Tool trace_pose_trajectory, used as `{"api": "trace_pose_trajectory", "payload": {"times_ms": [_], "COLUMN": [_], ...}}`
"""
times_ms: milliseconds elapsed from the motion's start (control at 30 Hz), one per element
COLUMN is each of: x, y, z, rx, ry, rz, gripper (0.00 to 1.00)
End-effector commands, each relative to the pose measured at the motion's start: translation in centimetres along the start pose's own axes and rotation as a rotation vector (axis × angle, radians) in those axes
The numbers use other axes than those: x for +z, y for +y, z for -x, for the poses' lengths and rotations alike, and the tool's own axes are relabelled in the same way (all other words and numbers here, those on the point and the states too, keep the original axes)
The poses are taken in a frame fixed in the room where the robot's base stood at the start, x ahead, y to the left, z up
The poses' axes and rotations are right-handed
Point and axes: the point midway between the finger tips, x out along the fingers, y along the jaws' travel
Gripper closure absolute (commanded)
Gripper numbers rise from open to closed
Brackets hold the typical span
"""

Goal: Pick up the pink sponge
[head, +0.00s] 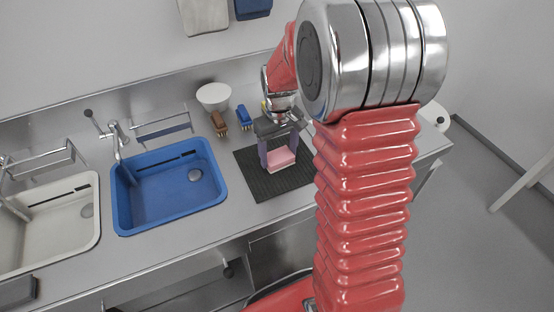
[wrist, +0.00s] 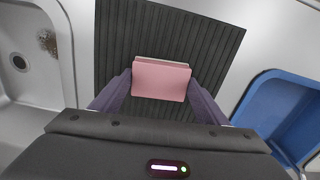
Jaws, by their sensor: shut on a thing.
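The pink sponge (head: 281,159) is a small block over the black ribbed mat (head: 249,172) in the head view. In the wrist view the sponge (wrist: 161,80) sits between the two purple fingers of my gripper (wrist: 160,88), with a finger against each side. My gripper (head: 277,156) is shut on the sponge. I cannot tell whether the sponge touches the mat (wrist: 112,40) or is lifted off it.
A blue sink (head: 130,200) lies left of the mat, and a white sink (head: 50,255) farther left. A brown brush (head: 218,122), a blue brush (head: 243,115) and a white bowl (head: 213,95) stand behind the mat. A tap (head: 117,135) rises behind the blue sink.

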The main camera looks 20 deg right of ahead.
Motion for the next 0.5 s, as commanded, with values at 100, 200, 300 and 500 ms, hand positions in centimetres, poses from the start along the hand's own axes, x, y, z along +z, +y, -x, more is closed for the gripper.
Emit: {"api": "trace_pose_trajectory", "payload": {"times_ms": [100, 200, 300, 500], "x": [0.0, 0.0, -0.1, -0.1], "y": [0.0, 0.0, 0.0, 0.0], "z": [0.0, 0.1, 0.6, 3.0], "rx": [0.000, 0.000, 0.001, 0.001], "ry": [0.000, 0.001, 0.002, 0.004], "rz": [0.000, 0.000, 0.000, 0.000], "gripper": [0.53, 0.53, 0.53, 0.53]}}
